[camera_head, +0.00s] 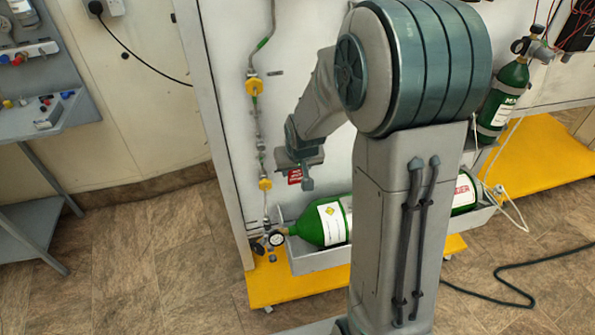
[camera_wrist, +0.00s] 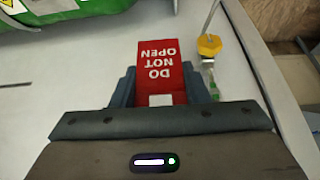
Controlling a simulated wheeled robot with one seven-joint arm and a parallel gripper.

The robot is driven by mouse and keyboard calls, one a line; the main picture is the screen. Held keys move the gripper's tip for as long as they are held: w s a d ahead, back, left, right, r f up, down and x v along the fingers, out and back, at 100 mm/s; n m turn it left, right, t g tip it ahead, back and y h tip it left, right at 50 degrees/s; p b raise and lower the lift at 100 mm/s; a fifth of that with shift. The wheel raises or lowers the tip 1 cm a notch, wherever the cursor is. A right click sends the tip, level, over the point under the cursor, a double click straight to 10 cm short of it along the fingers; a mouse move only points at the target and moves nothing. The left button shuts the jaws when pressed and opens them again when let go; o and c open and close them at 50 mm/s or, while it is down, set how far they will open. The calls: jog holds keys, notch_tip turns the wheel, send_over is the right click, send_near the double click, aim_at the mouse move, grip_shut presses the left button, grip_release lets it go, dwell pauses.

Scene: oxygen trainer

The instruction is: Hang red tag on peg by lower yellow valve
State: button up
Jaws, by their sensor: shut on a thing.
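My gripper (camera_head: 305,172) is shut on the red tag (camera_head: 295,177) in front of the white panel. In the wrist view, the tag (camera_wrist: 160,68) stands out between the two fingers (camera_wrist: 160,90), its white "DO NOT OPEN" lettering upside down. The lower yellow valve (camera_head: 265,184) is on the pipe just left of the tag in the head view. The yellow valve in the wrist view (camera_wrist: 209,45) is to the right of the tag, apart from it. I cannot make out the peg by the lower valve in either view.
An upper yellow valve (camera_head: 254,87) is higher on the same pipe. A green cylinder (camera_head: 323,222) lies in a grey tray (camera_head: 310,263) below my gripper. A pressure gauge (camera_head: 277,239) is at its left end. Another green cylinder (camera_head: 504,95) stands at right.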

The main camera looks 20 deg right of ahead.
jog(key=w+f, duration=0.1)
jog(key=w, duration=0.6)
jog(key=shift+f, duration=0.25)
dwell(0.5)
dwell(0.6)
jog(key=o, duration=1)
jog(key=shift+o, duration=0.2)
jog(key=shift+r, duration=0.1)
